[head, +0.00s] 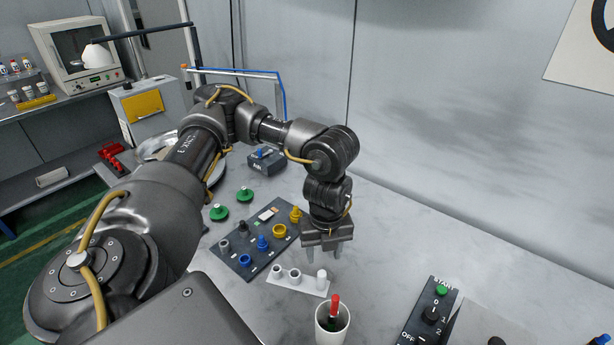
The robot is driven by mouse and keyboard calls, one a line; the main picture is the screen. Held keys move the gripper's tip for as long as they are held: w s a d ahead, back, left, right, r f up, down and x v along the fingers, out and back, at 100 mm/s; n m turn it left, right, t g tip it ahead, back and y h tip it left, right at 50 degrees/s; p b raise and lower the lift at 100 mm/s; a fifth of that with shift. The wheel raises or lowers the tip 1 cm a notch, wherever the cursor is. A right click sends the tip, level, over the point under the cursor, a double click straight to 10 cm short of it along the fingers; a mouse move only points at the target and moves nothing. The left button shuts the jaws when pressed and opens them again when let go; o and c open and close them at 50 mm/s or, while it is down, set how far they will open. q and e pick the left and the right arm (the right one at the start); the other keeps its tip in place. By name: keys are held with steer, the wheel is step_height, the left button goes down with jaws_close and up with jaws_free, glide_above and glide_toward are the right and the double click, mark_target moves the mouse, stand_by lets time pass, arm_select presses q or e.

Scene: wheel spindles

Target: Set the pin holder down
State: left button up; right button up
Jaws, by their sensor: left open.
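A white holder (306,288), a flat strip bearing two open-topped white cylinders and one round-topped white pin (321,279), lies on the grey table; I take it to be the pin holder. My left gripper (325,256) points down just behind its right end. Its two fingers are apart with nothing seen between them. Whether the fingertips touch the table is hard to tell. My right gripper is not in view.
A dark board (246,262) with blue, yellow and grey knobs lies left of the holder. A white cup (332,325) with a red-tipped item stands in front. A control panel (428,315) is at right. Two green pieces (218,212) lie behind.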

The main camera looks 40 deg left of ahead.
mark_target(322, 274)
arm_select(q)
steer(key=shift+w+f, duration=0.15)
steer(key=shift+f, duration=0.2)
steer(key=f, duration=0.4)
steer(key=shift+s+a+f, duration=0.1)
steer(key=shift+s+f, duration=0.1)
steer(key=shift+s, duration=0.1)
steer(key=shift+w+f, duration=0.1)
steer(key=shift+f, duration=0.5)
step_height(322, 274, down, 5)
steer(key=shift+r+p, duration=0.2)
steer(key=shift+p, duration=0.55)
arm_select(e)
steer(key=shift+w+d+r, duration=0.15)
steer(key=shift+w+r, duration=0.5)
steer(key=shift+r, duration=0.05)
